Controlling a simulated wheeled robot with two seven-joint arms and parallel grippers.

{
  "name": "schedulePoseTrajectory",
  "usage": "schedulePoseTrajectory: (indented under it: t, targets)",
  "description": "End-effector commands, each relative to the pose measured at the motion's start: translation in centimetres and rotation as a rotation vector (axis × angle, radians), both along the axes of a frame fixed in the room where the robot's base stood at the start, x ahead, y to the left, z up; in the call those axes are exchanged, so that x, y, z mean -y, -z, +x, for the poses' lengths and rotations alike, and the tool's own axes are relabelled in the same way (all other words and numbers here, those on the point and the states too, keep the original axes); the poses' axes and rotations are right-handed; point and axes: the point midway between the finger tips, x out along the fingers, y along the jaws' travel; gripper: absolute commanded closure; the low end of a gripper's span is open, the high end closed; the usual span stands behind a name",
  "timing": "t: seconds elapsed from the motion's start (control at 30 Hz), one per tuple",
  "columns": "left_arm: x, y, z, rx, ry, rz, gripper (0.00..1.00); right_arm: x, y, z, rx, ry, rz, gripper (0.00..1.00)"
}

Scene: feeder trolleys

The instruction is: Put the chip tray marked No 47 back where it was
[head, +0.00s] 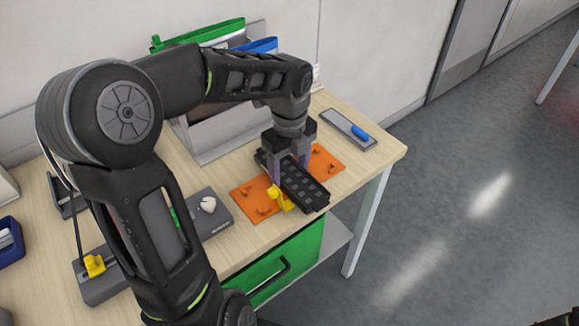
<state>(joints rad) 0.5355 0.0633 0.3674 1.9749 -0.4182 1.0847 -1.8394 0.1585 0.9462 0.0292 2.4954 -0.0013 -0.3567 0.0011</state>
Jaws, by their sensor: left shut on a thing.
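A long black chip tray (306,190) with rows of pockets is at the right part of the table; I cannot read a number on it. My left gripper (288,172) points down and is shut on this tray. The tray lies across an orange plate (248,205) with small orange pegs; I cannot tell whether it touches the plate or is just above it. A yellow piece (280,199) is beside the tray's left side, at the plate.
A grey pad with a blue object (360,133) lies near the table's right corner. A grey box with a white knob (208,204) is left of the plate. Behind stands a grey rack (205,145) with green and blue items. A green drawer (285,262) is under the front edge.

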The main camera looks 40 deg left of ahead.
Motion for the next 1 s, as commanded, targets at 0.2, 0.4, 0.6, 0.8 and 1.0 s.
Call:
schedulePoseTrajectory:
  t: [0.2,0.4,0.6,0.8,1.0]
  targets:
    - [0.0,0.5,0.0,0.0,0.0,0.0,0.92,0.0,0.3,0.0,0.0,0.0,0.0,1.0]
    - [0.0,0.5,0.0,0.001,0.0,0.0,0.24,0.0,0.3,0.0,0.0,0.0,0.0,1.0]
    - [0.0,0.5,0.0,0.0,0.0,0.0,0.11,0.0,0.3,0.0,0.0,0.0,0.0,1.0]
    - [0.0,0.5,0.0,0.0,0.0,0.0,0.11,0.0,0.3,0.0,0.0,0.0,0.0,1.0]
    - [-0.1,-0.9,0.1,0.004,-0.001,0.002,0.11,0.0,0.2,0.0,0.0,0.0,0.0,1.0]
